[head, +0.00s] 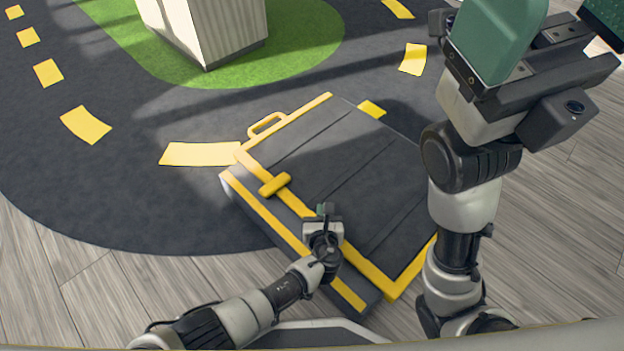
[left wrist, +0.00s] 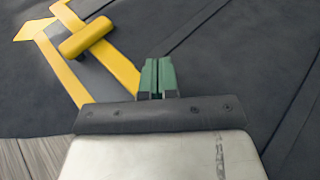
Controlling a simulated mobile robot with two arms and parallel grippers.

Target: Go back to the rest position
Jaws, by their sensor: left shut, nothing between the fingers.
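My left gripper (head: 325,210) is above the front part of a large dark grey case with yellow trim (head: 345,165). In the left wrist view its two green fingers (left wrist: 158,75) are together with nothing between them. The case's dark top (left wrist: 220,50) fills most of that view, and I cannot tell whether the fingertips touch it. My right gripper (head: 552,28) is raised at the upper right of the head view, close to the camera. Its green fingers stand apart and hold nothing visible; their tips are cut off by the frame.
The case has a yellow handle (head: 267,124) and a yellow latch (head: 275,184). It lies partly on a dark road mat (head: 120,190) with yellow dashes. A pale ribbed block (head: 205,30) stands on a green patch (head: 310,45) behind. Wooden floor (head: 80,290) is clear at left.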

